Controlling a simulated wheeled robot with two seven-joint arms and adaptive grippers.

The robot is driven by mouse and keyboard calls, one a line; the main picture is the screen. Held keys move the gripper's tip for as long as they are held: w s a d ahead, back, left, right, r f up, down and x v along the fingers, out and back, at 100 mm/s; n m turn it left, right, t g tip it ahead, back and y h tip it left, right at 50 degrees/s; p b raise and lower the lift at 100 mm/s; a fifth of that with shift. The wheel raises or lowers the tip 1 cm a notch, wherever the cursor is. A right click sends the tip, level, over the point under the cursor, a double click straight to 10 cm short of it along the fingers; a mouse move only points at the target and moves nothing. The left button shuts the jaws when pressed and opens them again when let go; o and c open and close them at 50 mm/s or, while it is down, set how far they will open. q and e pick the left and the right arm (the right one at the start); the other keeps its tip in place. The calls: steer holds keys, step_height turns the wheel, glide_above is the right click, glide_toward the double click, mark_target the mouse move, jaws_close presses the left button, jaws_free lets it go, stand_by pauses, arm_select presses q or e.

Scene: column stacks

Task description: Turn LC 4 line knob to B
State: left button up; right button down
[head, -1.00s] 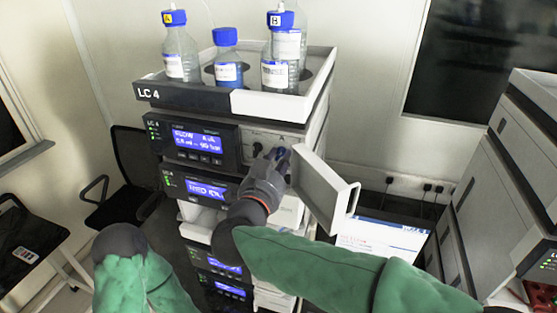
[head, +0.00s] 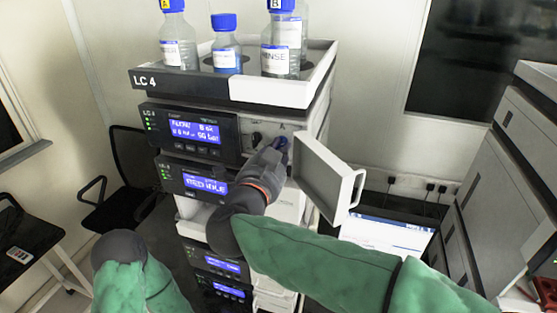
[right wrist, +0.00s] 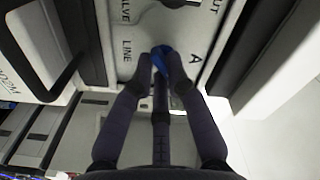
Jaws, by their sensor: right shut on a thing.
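The LC 4 stack (head: 180,89) stands in the middle of the head view. The blue line knob (head: 281,143) is on the upper module's front panel, right of its display. My right gripper (head: 277,151) is shut on this knob. In the right wrist view, the blue knob (right wrist: 161,60) sits between the two fingertips (right wrist: 160,75), which hide part of it. The panel there reads LINE on the left and A on the right. The knob's exact pointing is hard to tell. My left arm shows at bottom left; its gripper is not visible.
A black knob (head: 256,139) sits just left of the blue one. An open grey door (head: 318,178) stands out to the right of my gripper. Bottles with blue caps (head: 226,45) stand in the top tray (head: 262,94). A laptop (head: 385,234) is at right.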

steer(key=m+b, duration=0.4)
steer(key=shift+f+m, duration=0.25)
steer(key=shift+m, duration=0.05)
steer(key=shift+a+r+m+b, duration=0.1)
steer(key=shift+m+b, duration=1.6)
steer(key=shift+b, duration=0.05)
steer(key=c, duration=1.5)
jaws_free()
steer(key=shift+r, duration=0.1)
steer(key=v, duration=1.2)
